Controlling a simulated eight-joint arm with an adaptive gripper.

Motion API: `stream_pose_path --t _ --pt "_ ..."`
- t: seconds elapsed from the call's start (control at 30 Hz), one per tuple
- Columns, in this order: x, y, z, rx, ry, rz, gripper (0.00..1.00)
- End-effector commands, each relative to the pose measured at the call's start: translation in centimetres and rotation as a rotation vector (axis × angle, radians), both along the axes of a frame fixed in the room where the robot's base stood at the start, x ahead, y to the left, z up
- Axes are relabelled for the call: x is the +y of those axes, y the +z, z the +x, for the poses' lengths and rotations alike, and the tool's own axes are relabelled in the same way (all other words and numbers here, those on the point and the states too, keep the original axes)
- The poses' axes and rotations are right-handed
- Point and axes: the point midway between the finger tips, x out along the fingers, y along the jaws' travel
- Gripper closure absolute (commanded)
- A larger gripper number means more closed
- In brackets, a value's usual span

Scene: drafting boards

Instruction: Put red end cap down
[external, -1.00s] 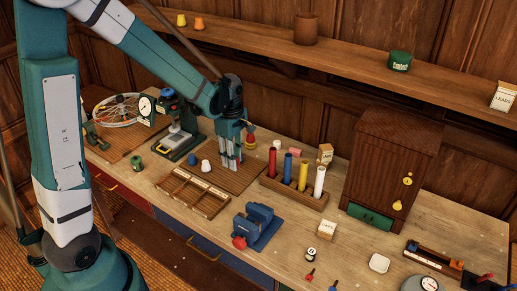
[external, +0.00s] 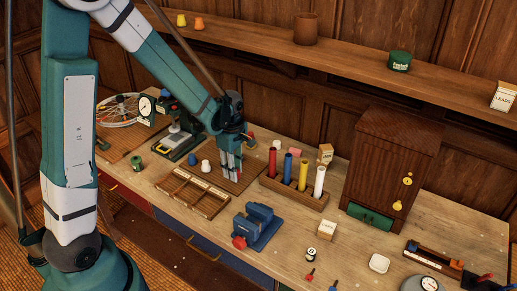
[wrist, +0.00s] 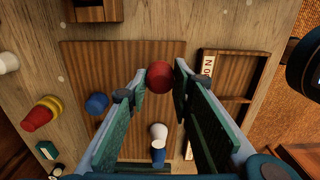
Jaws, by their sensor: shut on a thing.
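The red end cap (wrist: 159,77) is between the two fingertips of my gripper (wrist: 158,86) in the wrist view. My gripper (external: 230,175) is shut on it, low over the brown board (external: 243,183). The fingers hide the cap in the external view. I cannot tell whether the cap touches the board. A white cap (wrist: 158,131) and a blue cap (wrist: 158,154) are on the board below it in the wrist view. Another blue cap (wrist: 97,103) is to the left. The white one (external: 206,165) also shows in the external view.
A divided wooden tray (external: 192,192) lies along the board's front side. A wooden rack (external: 290,194) with several coloured tubes stands right of the board. A green press (external: 180,140) is to the left. A red and yellow stack (wrist: 40,113) is beyond the board's back edge.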

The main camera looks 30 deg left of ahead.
Motion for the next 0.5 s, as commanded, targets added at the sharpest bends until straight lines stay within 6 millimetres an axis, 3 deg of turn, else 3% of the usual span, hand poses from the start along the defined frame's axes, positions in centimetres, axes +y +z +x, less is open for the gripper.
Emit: stream_pose_path --t 0.27,0.5 --pt "0.0 -0.7 0.1 0.000 0.000 0.000 0.89" --pt "0.0 -2.9 0.1 0.000 0.000 0.000 0.89"
